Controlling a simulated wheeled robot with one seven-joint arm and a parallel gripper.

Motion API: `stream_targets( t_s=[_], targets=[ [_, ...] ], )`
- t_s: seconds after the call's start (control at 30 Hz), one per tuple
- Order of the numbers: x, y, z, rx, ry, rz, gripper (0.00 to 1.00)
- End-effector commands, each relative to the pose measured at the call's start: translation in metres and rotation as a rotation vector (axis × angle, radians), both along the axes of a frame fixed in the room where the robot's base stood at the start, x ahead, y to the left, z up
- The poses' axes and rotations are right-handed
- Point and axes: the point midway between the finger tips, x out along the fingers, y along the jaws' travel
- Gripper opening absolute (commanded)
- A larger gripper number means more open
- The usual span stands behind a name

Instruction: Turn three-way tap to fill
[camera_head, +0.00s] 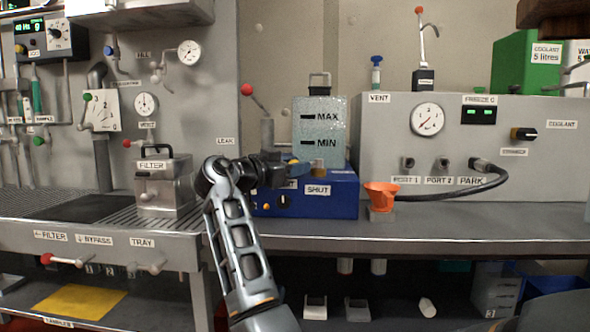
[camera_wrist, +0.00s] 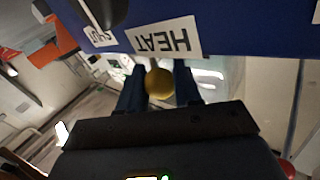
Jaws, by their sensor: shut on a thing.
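My gripper (camera_head: 290,166) is at the top front edge of the blue unit (camera_head: 335,203), below the tank marked MAX and MIN. In the wrist view, my gripper (camera_wrist: 159,88) is shut on a round brass-yellow knob (camera_wrist: 159,83), held between the two dark fingers. The knob lies beside the HEAT label (camera_wrist: 165,40); a SHUT label (camera_wrist: 99,36) is close by. The picture there is upside down. In the head view my gripper and wrist cover part of the blue unit and its labels. I cannot tell whether this knob is the three-way tap's handle, nor read a fill mark by it.
The clear tank (camera_head: 319,130) stands on the blue unit. A metal filter box (camera_head: 165,185) stands to the left. A red-knobbed lever (camera_head: 254,97) rises behind my gripper.

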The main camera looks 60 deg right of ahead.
Motion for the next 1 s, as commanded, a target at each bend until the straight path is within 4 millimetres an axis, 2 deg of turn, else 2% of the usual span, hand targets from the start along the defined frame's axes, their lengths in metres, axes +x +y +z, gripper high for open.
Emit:
stream_targets(
  t_s=[0.23, 0.27, 0.5, 0.77, 0.87, 1.0],
  targets=[
    [0.002, 0.0, 0.0, -0.002, 0.002, 0.007, 0.0],
    [0.002, 0.0, 0.0, -0.002, 0.002, 0.007, 0.36],
    [0.001, 0.0, 0.0, -0.001, 0.001, 0.005, 0.58],
    [0.002, 0.002, 0.0, 0.0, 0.001, 0.004, 0.58],
    [0.004, 0.01, 0.0, -0.001, 0.001, 0.005, 0.58],
    [0.011, 0.031, 0.0, -0.001, 0.001, 0.007, 0.58]
  ],
)
